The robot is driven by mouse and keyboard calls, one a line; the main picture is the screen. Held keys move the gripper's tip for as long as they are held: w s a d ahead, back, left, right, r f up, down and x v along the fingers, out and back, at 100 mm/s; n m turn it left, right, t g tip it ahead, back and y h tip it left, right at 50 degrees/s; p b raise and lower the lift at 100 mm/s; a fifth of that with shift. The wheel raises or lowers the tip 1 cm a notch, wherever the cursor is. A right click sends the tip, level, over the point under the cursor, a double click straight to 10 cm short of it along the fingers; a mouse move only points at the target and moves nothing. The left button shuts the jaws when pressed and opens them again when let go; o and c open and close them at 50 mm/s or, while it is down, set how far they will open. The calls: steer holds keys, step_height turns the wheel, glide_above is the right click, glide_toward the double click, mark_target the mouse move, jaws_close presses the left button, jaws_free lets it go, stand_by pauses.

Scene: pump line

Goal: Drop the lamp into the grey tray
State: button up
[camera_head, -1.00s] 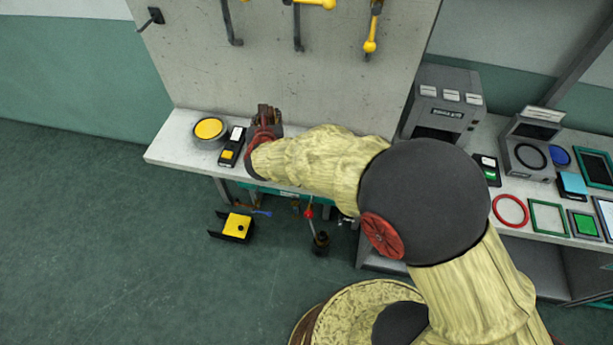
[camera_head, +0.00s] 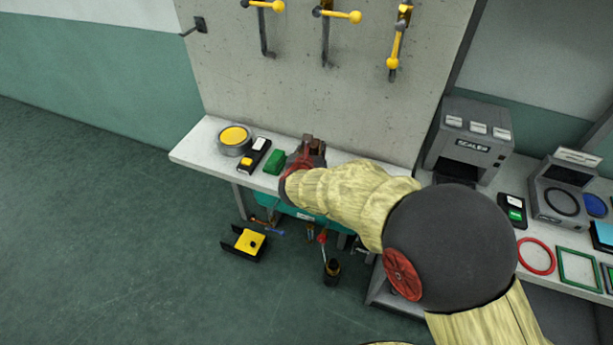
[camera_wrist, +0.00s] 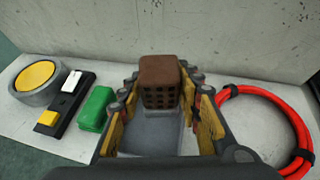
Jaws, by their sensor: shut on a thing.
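My gripper (camera_head: 306,152) is over the pale bench in the head view. In the wrist view my gripper (camera_wrist: 160,103) is shut on a brown block (camera_wrist: 160,78) with a grid of dark holes. A smooth grey surface shows between the fingers, nearer the camera. I cannot tell whether the brown block is the lamp. No grey tray is clearly recognisable in either view.
Left of my gripper are a green block (camera_head: 274,161), a black device (camera_head: 254,157) and a round grey housing with a yellow disc (camera_head: 235,136). A red cable loop (camera_wrist: 292,112) lies right. The upright panel (camera_head: 330,90) stands behind. A sealer machine (camera_head: 470,141) is farther right.

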steer(key=shift+f, duration=0.95)
steer(key=o, duration=1.3)
steer(key=v, duration=1.2)
